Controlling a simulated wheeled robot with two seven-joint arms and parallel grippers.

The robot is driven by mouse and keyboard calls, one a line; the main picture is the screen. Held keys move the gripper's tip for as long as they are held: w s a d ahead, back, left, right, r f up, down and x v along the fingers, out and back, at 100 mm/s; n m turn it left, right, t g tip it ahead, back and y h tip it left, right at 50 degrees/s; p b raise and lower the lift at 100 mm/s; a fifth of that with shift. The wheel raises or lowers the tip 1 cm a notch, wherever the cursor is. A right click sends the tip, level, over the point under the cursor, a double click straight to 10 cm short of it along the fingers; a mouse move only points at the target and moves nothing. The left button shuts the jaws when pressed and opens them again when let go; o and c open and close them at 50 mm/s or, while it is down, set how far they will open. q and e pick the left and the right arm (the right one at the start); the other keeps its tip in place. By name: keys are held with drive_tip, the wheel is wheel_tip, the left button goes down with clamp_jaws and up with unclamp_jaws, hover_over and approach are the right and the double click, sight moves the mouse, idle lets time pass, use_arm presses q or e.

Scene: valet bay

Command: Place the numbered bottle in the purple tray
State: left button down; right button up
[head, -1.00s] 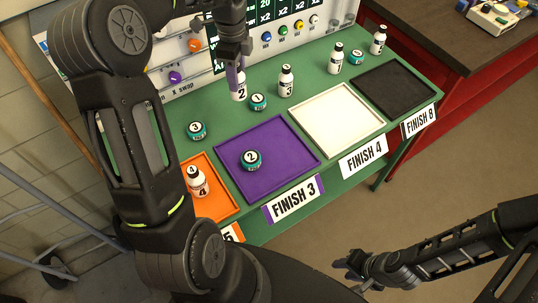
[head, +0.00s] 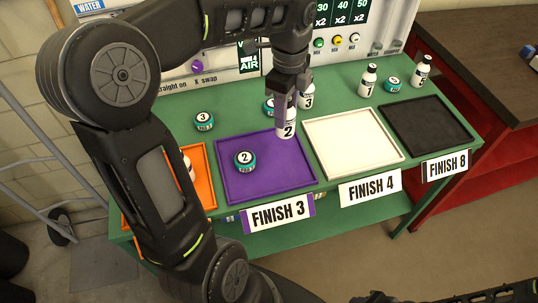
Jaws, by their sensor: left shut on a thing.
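My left gripper (head: 284,108) is shut on the white bottle numbered 2 (head: 288,130) and holds it upright. The bottle shows at the back right corner of the purple tray (head: 275,180); its height above the tray is hard to tell. A teal jar numbered 2 (head: 245,161) stands in the left part of this tray, and the rest of it is bare. A "FINISH 3" sign (head: 279,212) is at its front. My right gripper (head: 376,297) is partly cut off by the bottom edge, and its fingers are unclear.
A white tray (head: 350,140) and a black tray (head: 430,125) stand to the right, both empty. An orange tray (head: 204,176) at left is partly behind my arm. Bottles 3 (head: 307,97), 1 (head: 368,83) and several jars, including jar 3 (head: 204,121), stand behind the trays.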

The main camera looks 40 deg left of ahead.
use_arm(q)
wheel_tip(320, 180, down, 6)
drive_tip(key=shift+r, duration=0.1)
drive_tip(key=shift+f, duration=1.95)
drive_tip(key=shift+f, duration=0.2)
drive_tip(key=c, duration=0.8)
unclamp_jaws()
drive_tip(key=shift+c, duration=0.2)
wheel_tip(320, 180, up, 12)
drive_tip(key=shift+r, duration=0.25)
